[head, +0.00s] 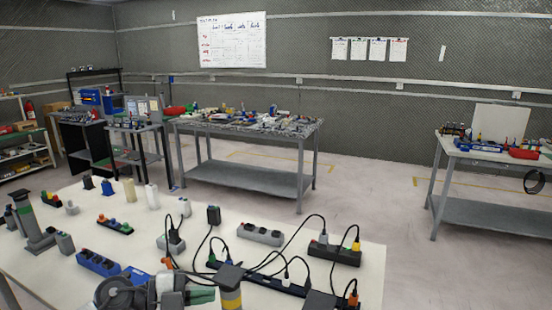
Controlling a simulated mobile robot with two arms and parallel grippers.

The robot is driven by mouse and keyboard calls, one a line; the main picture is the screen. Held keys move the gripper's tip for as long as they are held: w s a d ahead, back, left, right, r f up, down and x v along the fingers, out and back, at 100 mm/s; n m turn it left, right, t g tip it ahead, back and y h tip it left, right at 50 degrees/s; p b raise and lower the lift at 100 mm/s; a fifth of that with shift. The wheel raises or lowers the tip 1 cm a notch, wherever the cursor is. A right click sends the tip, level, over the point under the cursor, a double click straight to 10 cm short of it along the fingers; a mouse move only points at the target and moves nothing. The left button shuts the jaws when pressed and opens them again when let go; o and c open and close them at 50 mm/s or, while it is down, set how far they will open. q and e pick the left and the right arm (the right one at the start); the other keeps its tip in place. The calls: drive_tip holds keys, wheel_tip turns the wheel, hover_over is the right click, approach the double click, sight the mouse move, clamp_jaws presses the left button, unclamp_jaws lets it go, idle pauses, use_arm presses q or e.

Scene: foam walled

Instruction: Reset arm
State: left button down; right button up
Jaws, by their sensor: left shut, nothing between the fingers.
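My left gripper (174,286) is at the bottom edge of the head view, low over the near part of the white table (335,228). It is shut, with nothing seen between its fingers. Its lower part is cut off by the frame edge. A grey post with a yellow band (231,297) stands to its right, and a blue power strip (98,263) lies to its left. I cannot tell whether the gripper touches anything. My right gripper is not in view.
The table is crowded with a grey green-banded post (37,228), black cables (287,228) and a long black power strip (262,278) with plugs. A cluttered grey bench (248,180) and a right bench (490,213) stand across open floor.

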use_arm(q)
drive_tip(key=s+a+f+n+t+y, duration=0.4)
drive_tip(key=n+y, duration=0.3)
drive_tip(key=n, duration=0.4)
drive_tip(key=s+a+f+n+t+y, duration=0.2)
drive_tip(key=s+f+n+t+y, duration=0.15)
drive_tip(key=n+t+y, duration=0.65)
drive_tip(key=s+f+n+g+h, duration=0.1)
drive_tip(key=s+f+n+g, duration=0.1)
drive_tip(key=s+f+g, duration=0.55)
drive_tip(key=s+f+n+g+h, duration=0.1)
drive_tip(key=s+f+g, duration=0.1)
drive_tip(key=s+g, duration=0.9)
drive_tip(key=s+f+t, duration=0.1)
drive_tip(key=s+f, duration=0.1)
drive_tip(key=f, duration=1.2)
drive_tip(key=s+f+t, duration=0.1)
drive_tip(key=s+f, duration=0.1)
drive_tip(key=f, duration=1.1)
drive_tip(key=s+a+f+g, duration=0.1)
drive_tip(key=s+a+f, duration=0.2)
drive_tip(key=s+f, duration=1.2)
drive_tip(key=shift+s, duration=0.5)
